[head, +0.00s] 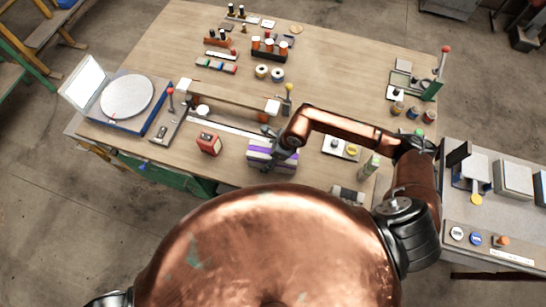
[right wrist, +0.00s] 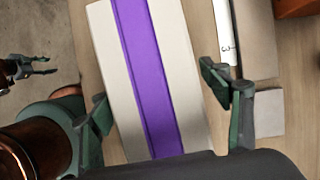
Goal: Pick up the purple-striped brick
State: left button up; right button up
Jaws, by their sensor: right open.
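The purple-striped brick (head: 262,157) lies on the wooden table near its front edge, pale with a purple band. In the right wrist view the brick (right wrist: 110,62) fills the middle, its purple stripe running lengthwise. My right gripper (head: 281,141) is over the brick in the head view. In the right wrist view the open right gripper (right wrist: 160,98) has one finger on each side of the brick, with no clear grip on it. A small dark forked gripper, seemingly my left one (right wrist: 38,67), shows at the left edge of the right wrist view; its jaw state is unclear.
A red box (head: 209,144) stands left of the brick. A long beam-like piece (head: 230,96) lies behind it. A round-topped scale (head: 127,97) stands at the far left.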

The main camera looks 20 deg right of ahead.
jog(key=shift+c, duration=0.6)
grip_shut()
jog(key=shift+r, duration=0.1)
